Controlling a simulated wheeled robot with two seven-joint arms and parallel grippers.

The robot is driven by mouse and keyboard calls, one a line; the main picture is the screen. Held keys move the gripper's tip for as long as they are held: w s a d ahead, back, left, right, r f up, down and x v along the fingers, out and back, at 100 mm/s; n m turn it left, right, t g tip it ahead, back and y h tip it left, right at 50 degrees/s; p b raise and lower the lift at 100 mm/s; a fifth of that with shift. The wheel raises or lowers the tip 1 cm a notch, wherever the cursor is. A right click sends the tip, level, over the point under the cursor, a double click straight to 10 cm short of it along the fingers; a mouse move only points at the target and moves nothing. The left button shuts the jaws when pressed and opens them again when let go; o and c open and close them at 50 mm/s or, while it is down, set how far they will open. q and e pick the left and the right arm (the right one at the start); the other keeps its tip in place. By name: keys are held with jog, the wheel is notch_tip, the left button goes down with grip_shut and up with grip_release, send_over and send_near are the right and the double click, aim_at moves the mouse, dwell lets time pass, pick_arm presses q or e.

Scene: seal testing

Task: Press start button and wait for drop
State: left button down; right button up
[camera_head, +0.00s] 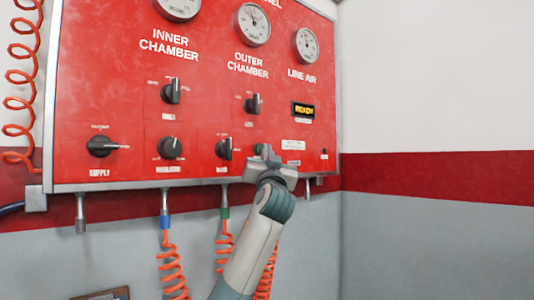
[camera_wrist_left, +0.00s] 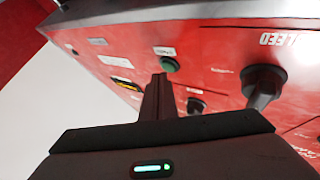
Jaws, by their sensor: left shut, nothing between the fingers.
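The red control panel (camera_head: 215,60) is mounted on the wall. A lit display (camera_head: 303,110) on it reads READY in yellow; it also shows in the left wrist view (camera_wrist_left: 125,84). A round green button (camera_wrist_left: 169,64), beside a white label, sits just beyond the fingertips in the left wrist view. In the head view my gripper largely hides that area. My left gripper (camera_head: 264,151) is shut and empty, pointed at the panel's lower right part; its closed fingers (camera_wrist_left: 159,80) reach close to the button. I cannot tell whether they touch it. My right gripper is not in view.
Several black knobs (camera_head: 171,148) stick out left of my gripper; one marked BLEED (camera_wrist_left: 263,84) is close in the wrist view. Three gauges (camera_head: 252,24) sit above. Coiled orange hoses (camera_head: 172,262) hang below the panel. Free room lies to the right.

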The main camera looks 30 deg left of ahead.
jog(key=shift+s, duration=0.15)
pick_arm(q)
jog(key=shift+w+a, duration=0.15)
jog(key=shift+a, duration=0.25)
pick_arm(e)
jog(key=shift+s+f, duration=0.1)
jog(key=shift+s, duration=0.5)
pick_arm(q)
jog(key=s+d+b, duration=0.1)
jog(key=s+d, duration=0.1)
jog(key=d, duration=0.4)
jog(key=shift+s+b, duration=0.4)
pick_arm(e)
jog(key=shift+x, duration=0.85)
